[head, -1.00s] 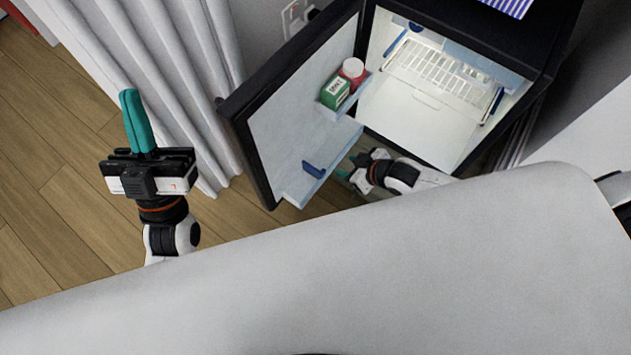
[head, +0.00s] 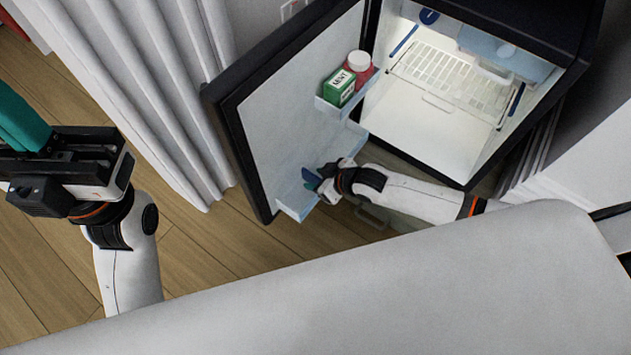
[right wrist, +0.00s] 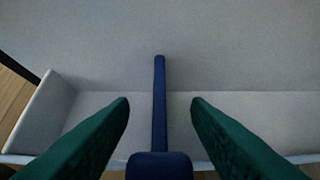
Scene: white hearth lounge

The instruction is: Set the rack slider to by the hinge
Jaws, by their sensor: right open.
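The rack slider, a dark blue upright bar, stands in the lower door rack (head: 292,206) of the open fridge, nearer the door's free edge than the hinge side. In the head view my right gripper (head: 320,183) is at the slider and partly hides it. In the right wrist view the slider (right wrist: 160,105) stands between the two open green fingers (right wrist: 160,112), with a gap visible on each side. My left gripper (head: 18,118) is at the left edge, its teal fingers together and empty, their tips cut off by the frame.
The fridge door (head: 285,100) stands open beside a white curtain (head: 150,80). An upper door rack holds a green box (head: 340,87) and a red bottle with a white lid (head: 360,65). The lit fridge interior (head: 420,120) has a wire shelf. A pale surface fills the foreground.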

